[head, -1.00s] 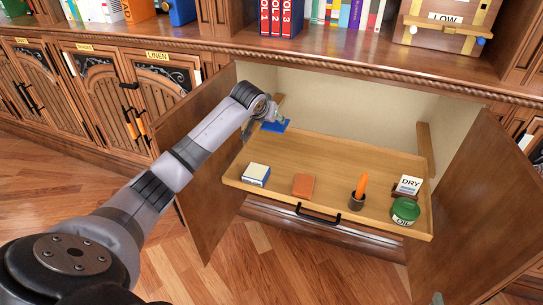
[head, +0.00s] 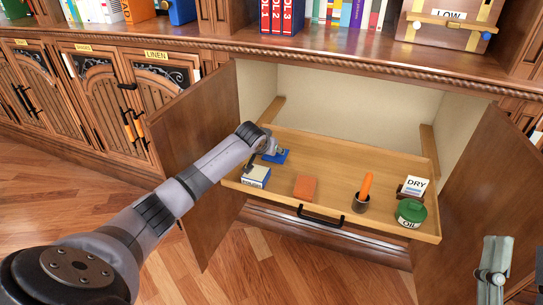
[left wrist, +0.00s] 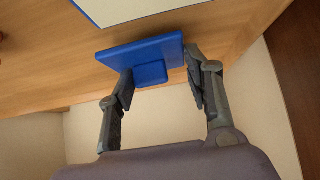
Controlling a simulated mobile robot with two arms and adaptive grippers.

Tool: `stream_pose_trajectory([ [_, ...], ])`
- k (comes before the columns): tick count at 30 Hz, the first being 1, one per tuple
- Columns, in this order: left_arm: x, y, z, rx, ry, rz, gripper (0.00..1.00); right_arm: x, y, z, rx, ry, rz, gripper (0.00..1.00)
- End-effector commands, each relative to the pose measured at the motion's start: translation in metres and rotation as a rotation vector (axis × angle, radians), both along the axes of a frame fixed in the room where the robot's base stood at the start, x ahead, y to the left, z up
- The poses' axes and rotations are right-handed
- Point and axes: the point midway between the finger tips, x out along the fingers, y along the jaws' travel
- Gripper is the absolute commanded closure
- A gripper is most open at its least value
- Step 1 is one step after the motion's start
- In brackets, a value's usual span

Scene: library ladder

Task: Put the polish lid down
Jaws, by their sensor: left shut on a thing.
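My left gripper (head: 272,150) is shut on the blue polish lid (head: 279,157), over the back left part of the pull-out tray (head: 335,157). In the left wrist view, its fingers (left wrist: 160,85) are on either side of the lid's small block-shaped knob, with the flat blue lid plate (left wrist: 138,52) beyond. The white and blue polish box (head: 256,177) stands just in front of the lid, and its pale top (left wrist: 125,8) shows in the left wrist view. I cannot tell whether the lid touches the tray. Part of my right gripper (head: 494,272) shows at lower right; its jaw opening is unclear.
On the tray are an orange block (head: 304,188), a dark cup (head: 361,204) with an orange stick, a DRY card (head: 416,185) in a holder and a green OIL tin (head: 410,213). Open cabinet doors (head: 190,160) flank the tray. Its middle back is clear.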

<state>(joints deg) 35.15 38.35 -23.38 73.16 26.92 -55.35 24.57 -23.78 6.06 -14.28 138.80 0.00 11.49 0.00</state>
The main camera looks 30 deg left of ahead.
Motion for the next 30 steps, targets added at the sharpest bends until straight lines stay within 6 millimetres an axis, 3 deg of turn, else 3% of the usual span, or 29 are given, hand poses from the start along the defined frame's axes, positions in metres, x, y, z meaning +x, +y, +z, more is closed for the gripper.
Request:
stream_pose_trajectory([
  [3,0.000,0.000,-0.014,0.000,0.001,0.000,0.76,-0.012,-0.001,0.013,0.030,-0.103,0.006,0.60],
  [7,0.000,0.000,-0.018,0.000,0.000,0.000,0.76,-0.020,-0.002,0.021,0.047,-0.159,0.009,0.60],
  [18,0.000,0.000,-0.021,-0.001,0.000,0.000,0.76,-0.019,-0.002,0.021,0.045,-0.153,0.008,0.60],
  [19,0.000,0.000,-0.021,-0.001,0.000,-0.001,0.52,-0.019,-0.002,0.021,0.044,-0.150,0.008,0.60],
  [27,0.000,0.000,-0.020,0.000,0.000,0.000,0.34,-0.019,-0.002,0.021,0.044,-0.150,0.008,0.60],
  [30,0.000,0.000,-0.020,0.000,0.000,0.000,0.33,-0.019,-0.002,0.021,0.043,-0.150,0.007,0.60],
])
